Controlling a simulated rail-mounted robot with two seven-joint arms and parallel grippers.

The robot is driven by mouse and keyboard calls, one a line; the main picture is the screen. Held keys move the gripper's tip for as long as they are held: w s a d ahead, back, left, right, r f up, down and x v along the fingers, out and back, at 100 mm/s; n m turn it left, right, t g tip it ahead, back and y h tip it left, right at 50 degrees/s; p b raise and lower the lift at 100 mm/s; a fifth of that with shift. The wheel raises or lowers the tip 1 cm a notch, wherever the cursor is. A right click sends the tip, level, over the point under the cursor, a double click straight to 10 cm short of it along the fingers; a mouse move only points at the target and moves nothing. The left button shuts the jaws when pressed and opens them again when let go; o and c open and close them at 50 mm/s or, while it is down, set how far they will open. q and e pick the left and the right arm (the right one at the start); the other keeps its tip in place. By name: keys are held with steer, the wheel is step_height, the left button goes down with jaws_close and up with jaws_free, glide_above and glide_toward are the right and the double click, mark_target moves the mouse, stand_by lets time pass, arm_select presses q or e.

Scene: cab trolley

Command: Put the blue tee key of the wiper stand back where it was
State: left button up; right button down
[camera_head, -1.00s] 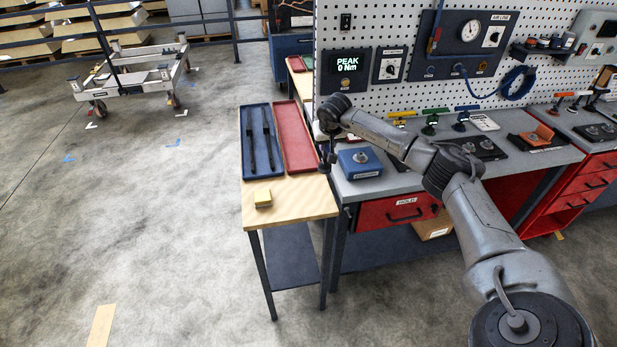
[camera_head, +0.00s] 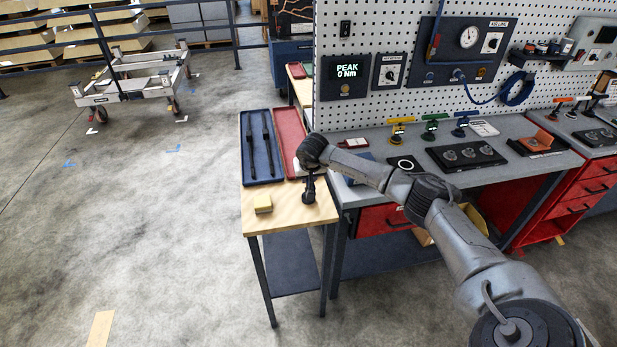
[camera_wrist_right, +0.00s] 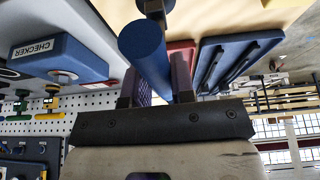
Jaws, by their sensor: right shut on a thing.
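My right gripper (camera_head: 308,192) hangs over the front right part of the small wooden table. In the right wrist view its fingers (camera_wrist_right: 158,88) are shut on a blue cylindrical handle (camera_wrist_right: 143,45) with a dark piece (camera_wrist_right: 153,10) at its far end. I take this for the blue tee key; its lower end is not clear. Another blue-topped tee key (camera_head: 462,120) stands on the grey bench beside a green one (camera_head: 432,122) and a yellow one (camera_head: 402,124). An orange-topped key (camera_head: 562,100) stands farther right. Which stand is the wiper stand is not readable. My left gripper is not in view.
A blue tray (camera_head: 246,165) with two dark wiper-like bars and a red tray (camera_head: 288,130) lie on the wooden table. The blue checker block (camera_wrist_right: 62,55) is on the bench. A black plate (camera_head: 440,156) holds round fittings.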

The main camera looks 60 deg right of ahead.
steer(key=c, duration=1)
jaws_free()
steer(key=shift+f, duration=0.1)
steer(key=shift+o, duration=0.2)
